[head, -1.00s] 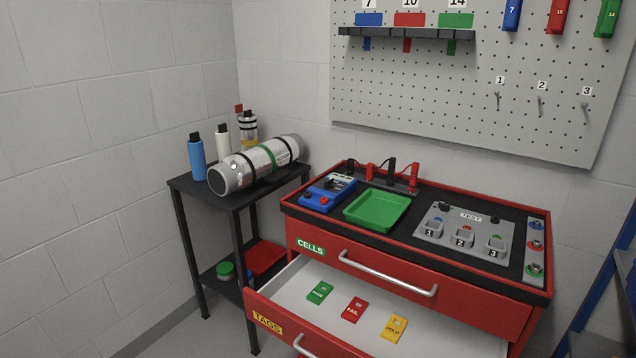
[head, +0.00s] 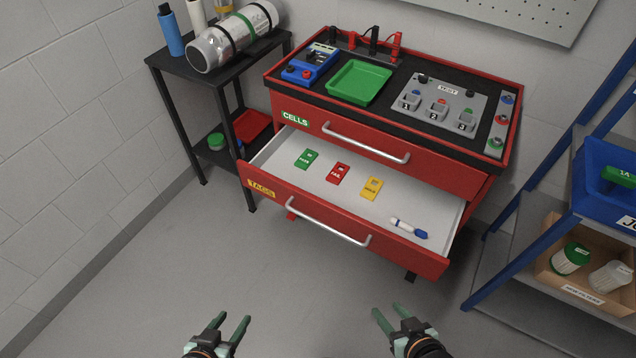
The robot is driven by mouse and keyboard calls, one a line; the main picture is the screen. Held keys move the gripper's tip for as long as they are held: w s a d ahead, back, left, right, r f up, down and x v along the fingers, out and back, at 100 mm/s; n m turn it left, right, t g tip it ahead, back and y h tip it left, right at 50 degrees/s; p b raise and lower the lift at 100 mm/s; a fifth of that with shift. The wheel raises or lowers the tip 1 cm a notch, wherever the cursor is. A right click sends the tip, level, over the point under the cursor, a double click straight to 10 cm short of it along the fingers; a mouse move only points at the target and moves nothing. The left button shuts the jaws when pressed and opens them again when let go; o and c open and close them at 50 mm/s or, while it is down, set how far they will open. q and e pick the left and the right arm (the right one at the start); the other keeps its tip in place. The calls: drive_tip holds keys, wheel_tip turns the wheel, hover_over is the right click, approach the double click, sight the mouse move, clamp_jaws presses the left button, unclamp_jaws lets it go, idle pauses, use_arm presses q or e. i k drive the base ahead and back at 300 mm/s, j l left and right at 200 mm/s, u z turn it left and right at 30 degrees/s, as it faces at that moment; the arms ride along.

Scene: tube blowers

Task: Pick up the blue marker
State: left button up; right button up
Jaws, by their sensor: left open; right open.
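The blue marker (head: 408,228) lies in the front right part of the open tags drawer (head: 240,168). It has a white body and a blue cap at its right end. My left gripper (head: 230,322) is open and empty at the bottom of the head view, well in front of the drawer. My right gripper (head: 391,312) is also open and empty, lower in the picture than the marker and apart from it.
Green (head: 306,159), red (head: 338,173) and yellow (head: 372,188) tags lie in the same drawer. The drawer handle (head: 325,225) sticks out in front. A blue-framed shelf (head: 560,220) stands at right, a black side table (head: 190,70) at left. The floor before the drawer is clear.

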sight(423, 235)
drive_tip(key=z, duration=0.95)
